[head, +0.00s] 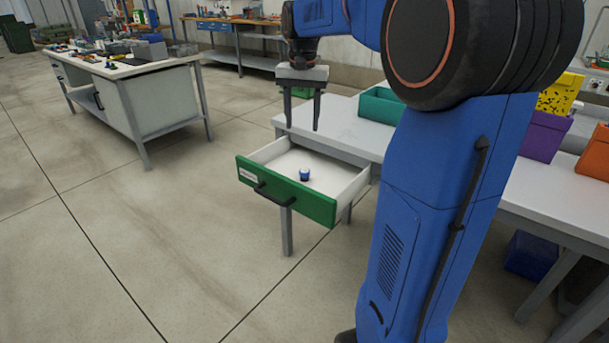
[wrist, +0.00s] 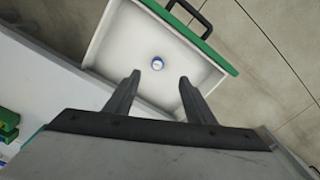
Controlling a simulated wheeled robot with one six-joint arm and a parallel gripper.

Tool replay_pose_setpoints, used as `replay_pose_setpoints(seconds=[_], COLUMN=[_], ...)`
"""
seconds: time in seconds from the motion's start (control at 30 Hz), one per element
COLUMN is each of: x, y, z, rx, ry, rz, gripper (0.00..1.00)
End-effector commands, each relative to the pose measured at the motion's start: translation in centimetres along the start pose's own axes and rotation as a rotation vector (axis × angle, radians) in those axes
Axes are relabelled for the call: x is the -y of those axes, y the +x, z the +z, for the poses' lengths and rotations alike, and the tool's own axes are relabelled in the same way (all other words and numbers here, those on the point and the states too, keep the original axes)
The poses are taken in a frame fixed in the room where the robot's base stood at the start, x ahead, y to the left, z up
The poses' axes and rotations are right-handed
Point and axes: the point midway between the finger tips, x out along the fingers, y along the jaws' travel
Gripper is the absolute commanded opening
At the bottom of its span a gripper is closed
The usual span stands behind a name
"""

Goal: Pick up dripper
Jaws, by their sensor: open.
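The dripper (head: 304,175) is a small blue piece with a pale top. It rests on the white floor of an open drawer (head: 318,207) with a green front and a black handle. In the wrist view the dripper (wrist: 157,63) lies beyond my fingertips, a little left of the middle of the gap. My gripper (head: 302,128) is open and empty, pointing down above the back part of the drawer, apart from the dripper. Both fingers also show in the wrist view (wrist: 160,78). Nothing hides the dripper.
The drawer's white walls and green front surround the dripper. The drawer sits under a grey bench (head: 345,131) bearing a teal bin (head: 381,108). A purple bin (head: 543,137) and a yellow bin (head: 560,96) stand farther right. Open floor (head: 150,240) lies to the left.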

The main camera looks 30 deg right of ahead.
Motion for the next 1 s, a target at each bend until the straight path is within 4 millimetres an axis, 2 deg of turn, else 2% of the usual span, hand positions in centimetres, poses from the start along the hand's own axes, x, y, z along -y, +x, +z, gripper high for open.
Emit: replay_pose_setpoints(seconds=[0.03, 0.13, 0.27, 0.37, 0.8, 1.0], x=[0.1, 0.2, 0.2, 0.2, 0.0, 0.0], y=[0.1, 0.2, 0.5, 1.5, 9.2, 11.8], z=[-1.2, -2.6, -3.4, -3.5, -3.1, -3.0], rx=[0.011, 0.024, 0.033, 0.035, 0.035, 0.034], ry=[0.022, 0.054, 0.074, 0.077, 0.075, 0.075], rz=[0.006, 0.014, 0.019, 0.020, 0.020, 0.019], gripper=[0.49, 0.49, 0.49, 0.49, 0.49, 0.49])
